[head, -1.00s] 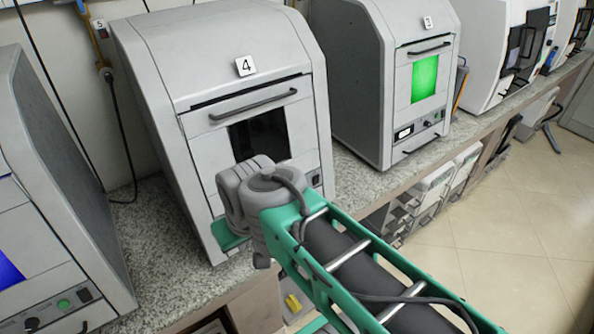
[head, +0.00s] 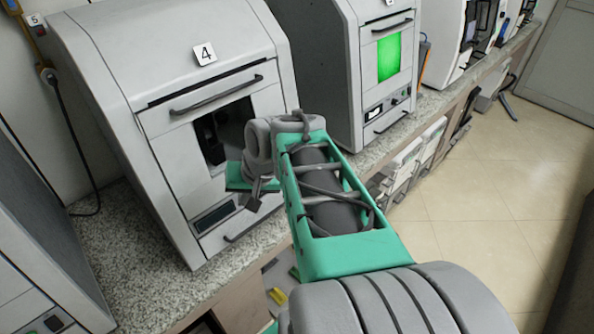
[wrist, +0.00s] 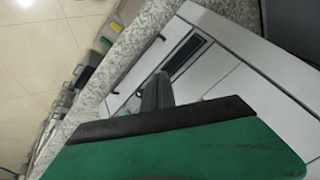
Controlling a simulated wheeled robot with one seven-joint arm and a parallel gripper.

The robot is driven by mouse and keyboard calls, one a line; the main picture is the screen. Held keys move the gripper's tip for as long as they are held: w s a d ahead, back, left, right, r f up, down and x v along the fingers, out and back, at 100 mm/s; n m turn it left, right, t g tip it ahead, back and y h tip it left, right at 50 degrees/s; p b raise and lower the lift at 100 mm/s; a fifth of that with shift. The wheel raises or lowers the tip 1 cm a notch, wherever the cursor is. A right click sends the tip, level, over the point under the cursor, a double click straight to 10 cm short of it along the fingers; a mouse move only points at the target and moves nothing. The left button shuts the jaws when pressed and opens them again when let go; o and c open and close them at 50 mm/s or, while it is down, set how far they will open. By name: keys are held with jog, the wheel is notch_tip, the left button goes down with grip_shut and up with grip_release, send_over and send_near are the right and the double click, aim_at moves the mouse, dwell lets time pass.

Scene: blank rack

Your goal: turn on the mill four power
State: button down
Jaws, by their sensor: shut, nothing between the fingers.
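Mill four (head: 110,75) is the pale grey cabinet with the "4" label (head: 205,54) on the counter in the head view. It has a dark handle, a dark window (head: 205,140) and a small dark display (head: 214,215) low on its front. Its lower right front, with any power switch, is hidden behind my arm. My gripper (head: 254,203) is shut and empty in front of the lower front panel. In the wrist view, my grey fingers (wrist: 156,92) point toward that panel, with the display (wrist: 187,56) just beyond them. I cannot tell whether they touch it.
Another mill (head: 335,60) with a green-lit window stands to the right, and a further cabinet (head: 35,235) to the left. The speckled counter (head: 125,245) has bare room left of mill four. Shelves with bins sit below the counter. The tiled floor (head: 480,200) at right is clear.

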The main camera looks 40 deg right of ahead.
jog(key=s+d+m+t+b, duration=0.1)
jog(key=d+m, duration=0.4)
jog(key=d, duration=0.5)
jog(key=s+d+m+t+b, duration=0.1)
jog(key=s+d+m+t, duration=0.2)
jog(key=d, duration=0.8)
jog(key=s+m, duration=0.2)
jog(key=m, duration=0.1)
jog(key=shift+d+f+t, duration=0.15)
jog(key=shift+f+t, duration=0.15)
jog(key=shift+f, duration=0.05)
jog(key=w+r+p+x, duration=0.1)
jog(key=x, duration=1.2)
jog(key=shift+w+d+r, duration=0.2)
jog(key=shift+w+r, duration=0.05)
jog(key=shift+r, duration=0.15)
